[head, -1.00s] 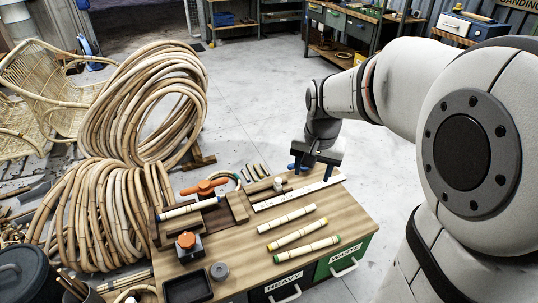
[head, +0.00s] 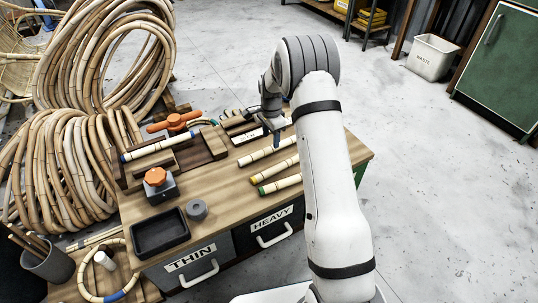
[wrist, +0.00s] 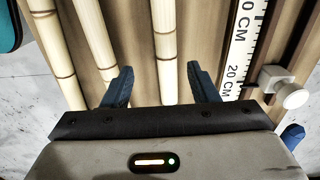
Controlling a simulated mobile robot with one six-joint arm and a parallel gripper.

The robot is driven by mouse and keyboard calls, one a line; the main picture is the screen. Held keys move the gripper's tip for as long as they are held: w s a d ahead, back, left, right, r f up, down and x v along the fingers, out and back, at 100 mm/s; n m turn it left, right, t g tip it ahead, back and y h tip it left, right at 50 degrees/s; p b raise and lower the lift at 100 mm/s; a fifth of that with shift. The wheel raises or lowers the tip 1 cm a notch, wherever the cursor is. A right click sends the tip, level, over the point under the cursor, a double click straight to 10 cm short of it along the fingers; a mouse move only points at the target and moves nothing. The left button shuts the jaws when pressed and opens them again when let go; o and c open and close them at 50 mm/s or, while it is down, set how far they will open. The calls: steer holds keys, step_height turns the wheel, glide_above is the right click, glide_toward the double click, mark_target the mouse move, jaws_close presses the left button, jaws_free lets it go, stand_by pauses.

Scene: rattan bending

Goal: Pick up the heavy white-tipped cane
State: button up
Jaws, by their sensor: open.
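The white-tipped cane (head: 267,152) lies on the wooden bench (head: 228,190), the rearmost of three parallel canes. Its right end is hidden behind my arm, and its tip colour is hard to make out. My gripper (head: 275,136) is just behind it, above the bench. In the wrist view my gripper (wrist: 162,86) is open and empty, with its blue fingers on either side of the cane nearest the ruler, which looks like the white-tipped cane (wrist: 164,50). I cannot tell the height of the fingers above it.
A yellow-tipped cane (head: 275,167) and a green-tipped cane (head: 279,184) lie in front. A white ruler (wrist: 243,45) runs alongside. A blue-tipped cane (head: 155,149) rests in a wooden fixture. Drawers labelled THIN (head: 190,259) and HEAVY (head: 272,219) face front; a black tray (head: 160,232) sits front left.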

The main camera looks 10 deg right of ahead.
mark_target(270, 147)
steer(key=f+b, duration=0.1)
steer(key=f, duration=0.1)
steer(key=f+b, duration=0.1)
steer(key=f, duration=0.1)
steer(key=f+b, duration=0.1)
steer(key=f, duration=0.1)
steer(key=shift+w+a+f, duration=0.1)
steer(key=shift+w+f, duration=0.15)
steer(key=shift+w, duration=0.1)
steer(key=shift+r, duration=0.1)
steer(key=c, duration=1.1)
